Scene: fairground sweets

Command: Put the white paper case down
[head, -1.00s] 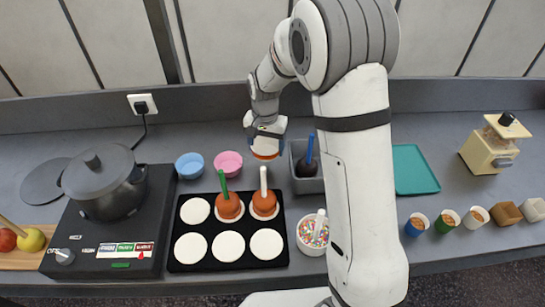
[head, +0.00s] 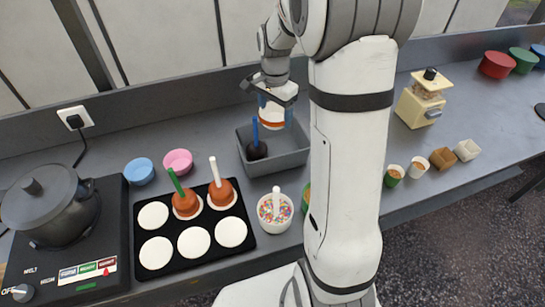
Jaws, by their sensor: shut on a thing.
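My gripper (head: 275,97) is shut on a small white round thing with an orange band (head: 271,114), which I take for the white paper case. It is held upright in the air, in front of or over the grey tray (head: 292,160). The held thing's far side and its exact height are hard to tell. In the tray's left part lies a dark apple with a blue stick (head: 256,147).
A black tray (head: 177,250) holds white discs and two caramel apples. Blue (head: 139,171) and pink (head: 178,162) cases stand behind it. A sprinkle bowl (head: 275,212), a pot (head: 50,205) and a cream grinder (head: 421,103) stand around. My arm hides part of the counter.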

